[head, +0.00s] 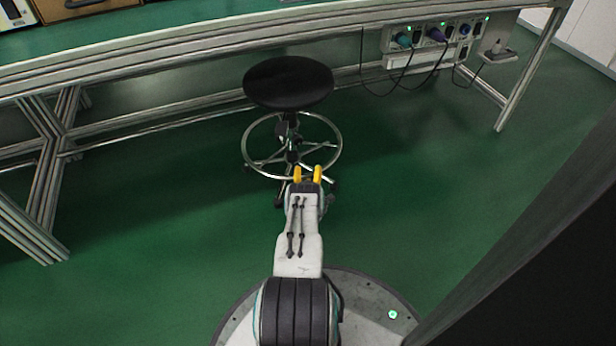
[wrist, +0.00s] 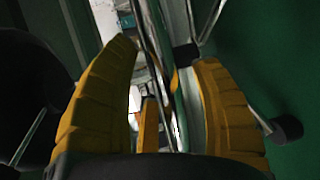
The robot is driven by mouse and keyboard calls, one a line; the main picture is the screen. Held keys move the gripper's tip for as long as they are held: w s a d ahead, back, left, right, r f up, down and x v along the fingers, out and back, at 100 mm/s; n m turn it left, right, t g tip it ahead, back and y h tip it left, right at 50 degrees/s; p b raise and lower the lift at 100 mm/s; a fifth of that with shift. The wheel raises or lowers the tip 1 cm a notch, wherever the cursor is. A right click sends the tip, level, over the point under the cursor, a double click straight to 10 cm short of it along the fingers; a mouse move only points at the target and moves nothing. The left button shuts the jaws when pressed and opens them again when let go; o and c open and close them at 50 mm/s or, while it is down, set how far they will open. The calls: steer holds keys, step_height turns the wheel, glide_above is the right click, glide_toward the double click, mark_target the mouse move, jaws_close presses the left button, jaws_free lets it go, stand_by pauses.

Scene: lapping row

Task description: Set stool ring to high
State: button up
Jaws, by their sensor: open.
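The stool (head: 289,82) has a round black seat on a dark column, with a base on castors. Its chrome foot ring (head: 341,150) circles the column well below the seat. My gripper (head: 307,173) has yellow fingers, spread apart, at the near side of the ring in the head view. In the wrist view my gripper (wrist: 165,52) is open, with chrome tubing and a dark fitting (wrist: 185,53) seen between and beyond the fingers. I cannot tell whether either finger touches the ring. The front of the ring is partly hidden by my gripper.
A metal-framed bench (head: 180,40) with a green top runs behind and above the stool. A socket panel (head: 430,38) with plugs and hanging cables is under it at right. A dark grey panel (head: 530,230) stands at the right.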

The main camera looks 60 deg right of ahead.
steer(key=shift+w+d+f, duration=0.1)
steer(key=shift+w+d, duration=0.1)
steer(key=shift+d, duration=0.2)
steer(key=shift+c, duration=0.2)
jaws_close()
stand_by(0.3)
